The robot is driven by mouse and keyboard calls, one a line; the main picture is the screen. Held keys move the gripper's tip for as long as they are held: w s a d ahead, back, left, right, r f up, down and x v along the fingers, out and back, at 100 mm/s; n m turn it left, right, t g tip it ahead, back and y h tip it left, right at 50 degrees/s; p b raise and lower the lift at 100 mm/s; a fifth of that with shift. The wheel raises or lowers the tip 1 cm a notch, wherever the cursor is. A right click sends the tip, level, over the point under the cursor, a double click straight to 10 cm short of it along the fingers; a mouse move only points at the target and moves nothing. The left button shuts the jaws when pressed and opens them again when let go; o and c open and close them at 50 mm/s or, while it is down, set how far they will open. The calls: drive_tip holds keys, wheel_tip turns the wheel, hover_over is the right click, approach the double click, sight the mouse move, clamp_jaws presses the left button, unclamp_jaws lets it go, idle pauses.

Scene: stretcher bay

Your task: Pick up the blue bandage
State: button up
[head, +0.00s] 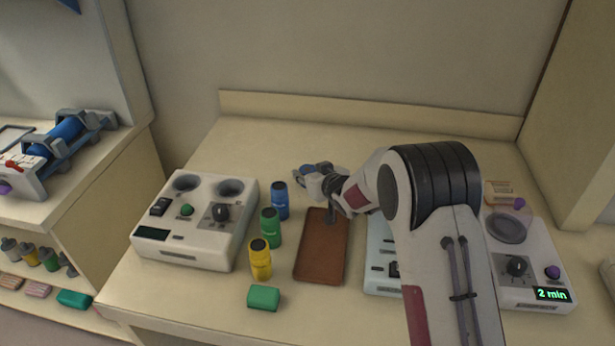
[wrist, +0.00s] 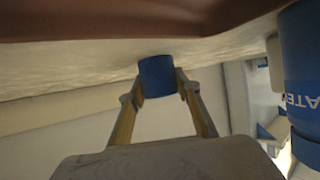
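The blue bandage (wrist: 156,78) is a short blue roll between my fingertips in the wrist view. In the head view only a little blue (head: 308,168) shows at my gripper (head: 312,181), which partly hides it. Both fingers of my gripper, which also shows in the wrist view (wrist: 160,84), appear to touch the roll's sides. My gripper is low over the counter, behind the brown tray and right of the blue bottle. I cannot tell whether the roll still touches the counter.
The blue bottle (head: 280,200) stands close to my gripper, with a green bottle (head: 270,228) and a yellow bottle (head: 260,262) in front. The brown tray (head: 321,250) looks empty. A green block (head: 263,298) lies at the front. White devices stand left (head: 190,245) and right (head: 530,255).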

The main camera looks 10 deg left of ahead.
sight(308, 169)
drive_tip(key=shift+r, duration=0.1)
idle(0.3)
drive_tip(key=shift+r, duration=4.9)
drive_tip(key=shift+d, duration=0.1)
